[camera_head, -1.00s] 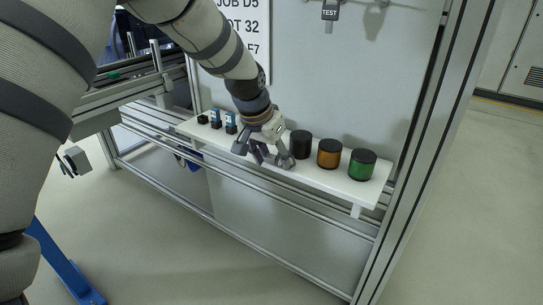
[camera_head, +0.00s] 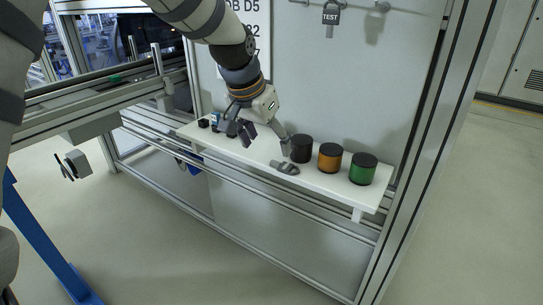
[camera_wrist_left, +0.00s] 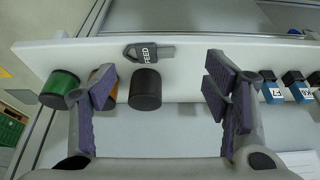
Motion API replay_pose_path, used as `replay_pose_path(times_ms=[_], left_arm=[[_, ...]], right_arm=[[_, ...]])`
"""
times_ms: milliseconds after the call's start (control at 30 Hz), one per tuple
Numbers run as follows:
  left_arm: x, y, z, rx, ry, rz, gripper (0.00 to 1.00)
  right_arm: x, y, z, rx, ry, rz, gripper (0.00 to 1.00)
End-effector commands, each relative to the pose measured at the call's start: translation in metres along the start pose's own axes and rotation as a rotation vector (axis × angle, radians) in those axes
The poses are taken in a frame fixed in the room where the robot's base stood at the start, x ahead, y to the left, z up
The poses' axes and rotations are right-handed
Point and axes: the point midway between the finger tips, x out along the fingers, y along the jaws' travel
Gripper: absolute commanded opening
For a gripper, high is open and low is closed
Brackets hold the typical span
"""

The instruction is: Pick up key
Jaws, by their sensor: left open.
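A dark grey key (camera_head: 285,167) lies flat on the white shelf (camera_head: 323,183), in front of the black jar. In the left wrist view the key (camera_wrist_left: 148,53) shows a label reading FEED, near the shelf's edge. My left gripper (camera_head: 266,140) is open and empty, above the shelf and a little behind and left of the key. In the left wrist view its fingers (camera_wrist_left: 158,88) are spread wide, with the key beyond the tips and between them. A second key marked TEST (camera_head: 330,13) hangs on the back panel. My right gripper is not in view.
A black jar (camera_head: 301,148), an orange jar (camera_head: 330,157) and a green jar (camera_head: 363,168) stand in a row on the shelf. Several small blue-and-black labelled items (camera_wrist_left: 291,85) stand at its other end. The upright panel (camera_head: 350,80) rises behind.

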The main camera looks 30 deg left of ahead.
Motion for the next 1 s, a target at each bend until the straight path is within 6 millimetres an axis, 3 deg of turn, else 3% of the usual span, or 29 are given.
replay_pose_path(times_ms=[100, 233, 600, 700, 800, 900, 1000], left_arm=[[-0.024, 0.000, 0.000, 0.000, 0.002, -0.001, 0.70], [-0.040, 0.000, 0.000, 0.000, -0.001, 0.000, 0.70], [-0.047, 0.000, 0.001, 0.000, -0.003, 0.000, 0.70], [-0.037, -0.005, -0.005, -0.010, -0.023, -0.010, 0.49], [-0.014, -0.011, -0.029, -0.019, -0.065, -0.020, 0.27], [-0.005, -0.006, -0.047, -0.004, -0.069, -0.007, 0.04], [0.000, -0.004, -0.051, 0.000, -0.064, 0.001, 0.00]], right_arm=[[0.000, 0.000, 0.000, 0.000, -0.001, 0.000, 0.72], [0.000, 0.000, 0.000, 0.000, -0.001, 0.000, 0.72], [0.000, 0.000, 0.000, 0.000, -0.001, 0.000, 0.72], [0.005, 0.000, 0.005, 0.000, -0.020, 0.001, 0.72], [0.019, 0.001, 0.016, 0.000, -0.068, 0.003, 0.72], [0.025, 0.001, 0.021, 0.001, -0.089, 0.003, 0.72], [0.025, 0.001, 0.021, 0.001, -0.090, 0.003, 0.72]])
